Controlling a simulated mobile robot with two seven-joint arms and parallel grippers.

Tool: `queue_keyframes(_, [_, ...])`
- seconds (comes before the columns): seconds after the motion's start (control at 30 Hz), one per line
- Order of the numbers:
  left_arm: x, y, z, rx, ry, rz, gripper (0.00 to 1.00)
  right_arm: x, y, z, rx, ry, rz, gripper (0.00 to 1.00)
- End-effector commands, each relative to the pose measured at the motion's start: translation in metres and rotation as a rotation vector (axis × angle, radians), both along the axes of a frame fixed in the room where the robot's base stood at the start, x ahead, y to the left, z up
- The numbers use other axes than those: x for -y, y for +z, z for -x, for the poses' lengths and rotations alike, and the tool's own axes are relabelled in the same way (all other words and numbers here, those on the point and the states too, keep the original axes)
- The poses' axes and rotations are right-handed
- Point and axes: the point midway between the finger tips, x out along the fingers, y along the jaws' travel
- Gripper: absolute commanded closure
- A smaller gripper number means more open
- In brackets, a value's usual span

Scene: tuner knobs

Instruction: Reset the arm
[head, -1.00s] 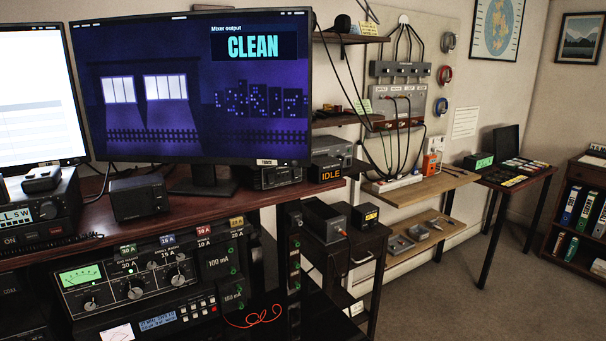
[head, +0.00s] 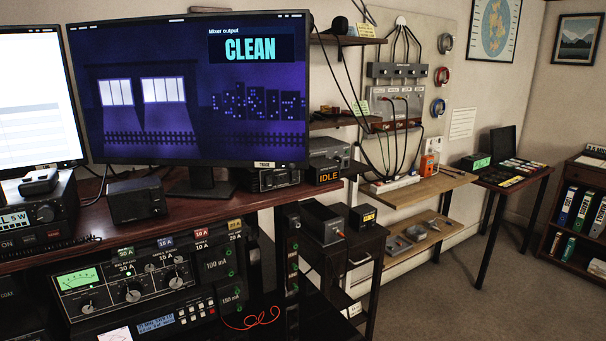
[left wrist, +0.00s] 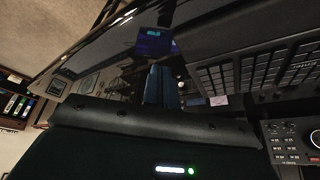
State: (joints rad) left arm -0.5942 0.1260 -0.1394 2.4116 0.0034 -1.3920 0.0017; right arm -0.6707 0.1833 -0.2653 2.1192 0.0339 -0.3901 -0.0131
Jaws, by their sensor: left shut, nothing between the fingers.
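My left gripper (left wrist: 162,85) shows in the left wrist view as dark bluish fingers, closed together with nothing between them. A dark glossy surface with reflections fills much of that view behind it. Neither arm shows in the head view, and my right gripper is not seen. The monitor (head: 200,130) above reads "CLEAN" under "Mixer output".
The dark wooden desk (head: 265,196) carries a small black box (head: 138,199) and a radio unit (head: 38,217). A side table (head: 515,182) stands farther right. Carpeted floor (head: 450,285) is open at the lower right.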

Motion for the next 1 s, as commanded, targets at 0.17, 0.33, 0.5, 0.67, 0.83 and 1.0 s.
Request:
queue_keyframes(0.17, [0.010, -0.010, -0.014, 0.095, -0.023, 0.028, 1.00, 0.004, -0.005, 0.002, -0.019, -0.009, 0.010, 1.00])
queue_keyframes(0.33, [0.024, -0.021, -0.028, 0.217, -0.047, 0.070, 1.00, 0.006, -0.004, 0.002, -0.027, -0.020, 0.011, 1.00])
queue_keyframes(0.5, [0.042, -0.030, -0.038, 0.378, -0.074, 0.129, 1.00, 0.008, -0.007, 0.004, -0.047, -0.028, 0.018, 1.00])
queue_keyframes(0.67, [0.052, -0.033, -0.041, 0.490, -0.087, 0.171, 1.00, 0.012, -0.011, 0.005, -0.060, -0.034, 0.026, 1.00])
queue_keyframes(0.83, [0.056, -0.033, -0.042, 0.529, -0.091, 0.186, 1.00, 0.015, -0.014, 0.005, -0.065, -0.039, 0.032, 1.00])
queue_keyframes(1.0, [0.056, -0.033, -0.042, 0.530, -0.090, 0.185, 1.00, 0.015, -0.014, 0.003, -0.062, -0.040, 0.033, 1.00])
